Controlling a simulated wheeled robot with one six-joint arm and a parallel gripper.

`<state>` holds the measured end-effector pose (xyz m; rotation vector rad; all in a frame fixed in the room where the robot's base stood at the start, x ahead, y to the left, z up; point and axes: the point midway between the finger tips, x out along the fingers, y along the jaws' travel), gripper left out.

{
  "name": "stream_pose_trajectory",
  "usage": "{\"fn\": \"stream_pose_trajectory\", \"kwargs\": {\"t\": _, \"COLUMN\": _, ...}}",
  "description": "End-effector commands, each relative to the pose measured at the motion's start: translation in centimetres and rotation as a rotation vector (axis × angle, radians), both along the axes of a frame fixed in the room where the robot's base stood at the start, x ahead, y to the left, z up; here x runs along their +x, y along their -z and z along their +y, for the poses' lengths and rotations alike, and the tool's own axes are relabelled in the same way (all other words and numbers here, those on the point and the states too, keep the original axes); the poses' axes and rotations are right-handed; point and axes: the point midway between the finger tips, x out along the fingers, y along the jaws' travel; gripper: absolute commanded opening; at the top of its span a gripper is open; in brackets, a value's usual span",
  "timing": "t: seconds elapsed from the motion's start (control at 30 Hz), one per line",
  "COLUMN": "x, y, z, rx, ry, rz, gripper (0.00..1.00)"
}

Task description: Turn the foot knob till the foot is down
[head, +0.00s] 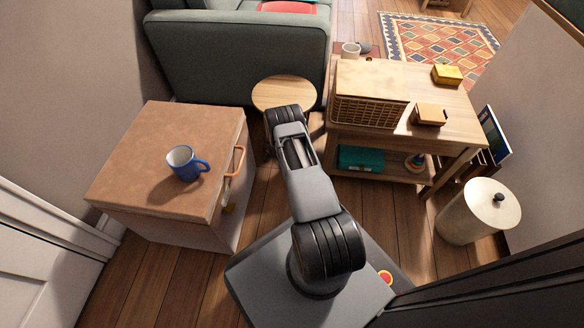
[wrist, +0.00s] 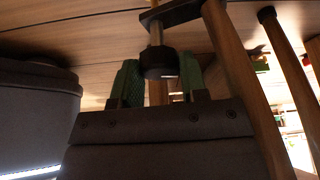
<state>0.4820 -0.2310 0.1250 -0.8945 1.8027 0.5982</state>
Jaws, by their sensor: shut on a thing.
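A round black knob (wrist: 159,63) on a short metal stem shows in the wrist view, below a dark bracket (wrist: 172,12) by a wooden leg (wrist: 232,85). My gripper (wrist: 157,82) has its green-padded fingers on either side of the knob and is shut on it. The leg appears to belong to the small round wooden table (head: 284,94) beyond my arm in the head view. The gripper and knob are hidden in the head view. I cannot tell whether the foot touches the floor.
A brown-topped cabinet (head: 130,150) with a blue mug (head: 183,163) stands left. A wooden bench (head: 455,125) with a wicker basket (head: 368,112) stands right, a cream bin (head: 465,222) in front. A green sofa (head: 235,55) is behind. Another leg (wrist: 290,60) rises close by.

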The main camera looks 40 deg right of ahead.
Motion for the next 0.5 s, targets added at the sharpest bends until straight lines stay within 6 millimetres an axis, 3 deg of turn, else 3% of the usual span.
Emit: {"fn": "stream_pose_trajectory", "kwargs": {"t": 0.5, "x": -0.02, "y": -0.04, "z": -0.16, "rx": -0.002, "ry": 0.045, "rz": 0.001, "gripper": 0.16}}
